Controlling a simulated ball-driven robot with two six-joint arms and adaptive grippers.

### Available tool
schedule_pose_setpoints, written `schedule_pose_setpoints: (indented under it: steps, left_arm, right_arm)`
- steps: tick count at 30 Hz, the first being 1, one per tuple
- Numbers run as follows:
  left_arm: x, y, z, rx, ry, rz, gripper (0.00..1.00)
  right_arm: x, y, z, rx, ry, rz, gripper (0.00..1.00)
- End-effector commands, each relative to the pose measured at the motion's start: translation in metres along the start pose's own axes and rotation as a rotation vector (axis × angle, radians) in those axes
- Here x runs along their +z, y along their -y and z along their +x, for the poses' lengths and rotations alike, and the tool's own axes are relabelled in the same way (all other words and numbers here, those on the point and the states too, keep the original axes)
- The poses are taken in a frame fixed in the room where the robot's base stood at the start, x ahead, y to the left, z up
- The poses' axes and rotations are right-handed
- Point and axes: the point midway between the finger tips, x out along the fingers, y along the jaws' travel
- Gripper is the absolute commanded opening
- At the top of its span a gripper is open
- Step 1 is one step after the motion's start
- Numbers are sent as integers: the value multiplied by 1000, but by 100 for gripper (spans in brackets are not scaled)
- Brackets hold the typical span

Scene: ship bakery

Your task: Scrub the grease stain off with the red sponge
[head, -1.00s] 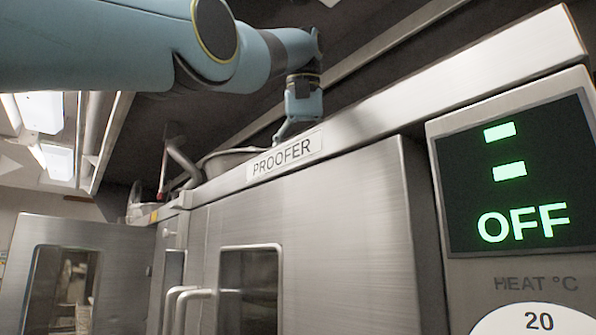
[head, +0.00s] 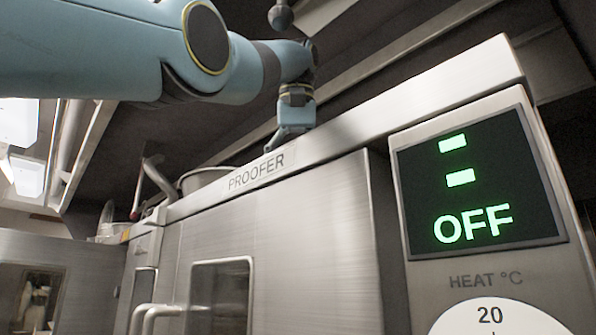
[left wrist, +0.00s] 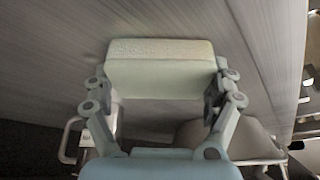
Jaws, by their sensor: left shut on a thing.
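My left gripper (head: 286,143) is over the top front edge of the steel proofer (head: 285,225), by its PROOFER label. In the left wrist view the left gripper (left wrist: 162,88) is shut on a pale cream-green block (left wrist: 160,76), which looks like a sponge with a rough, lighter face. No red sponge shows. The block cannot be made out in the head view. Whether it touches the metal surface behind it is unclear. No grease stain can be made out. My right gripper is not in view.
A control panel (head: 478,188) reading OFF sits at the right, above a HEAT dial (head: 490,318). A metal bowl or pan (head: 203,180) stands on top at the left. The proofer has door handles (head: 150,316). An open-looking door (head: 75,262) is at far left.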

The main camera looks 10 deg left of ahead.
Motion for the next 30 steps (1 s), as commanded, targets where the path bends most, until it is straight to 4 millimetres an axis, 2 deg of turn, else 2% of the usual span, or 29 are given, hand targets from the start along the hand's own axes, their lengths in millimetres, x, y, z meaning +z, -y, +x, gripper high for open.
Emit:
schedule_pose_setpoints:
  steps: [7, 14, 24, 30]
  left_arm:
    - [-17, 18, 5, -1, 3, -2, 76]
    - [-23, 25, 9, -1, 1, -1, 76]
    - [-42, 46, 16, -1, 1, -2, 76]
    - [-47, 51, 20, -1, 2, -1, 76]
  right_arm:
    - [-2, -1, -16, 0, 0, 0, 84]
    - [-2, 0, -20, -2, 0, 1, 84]
    - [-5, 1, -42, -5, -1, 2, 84]
    - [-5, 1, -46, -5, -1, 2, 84]
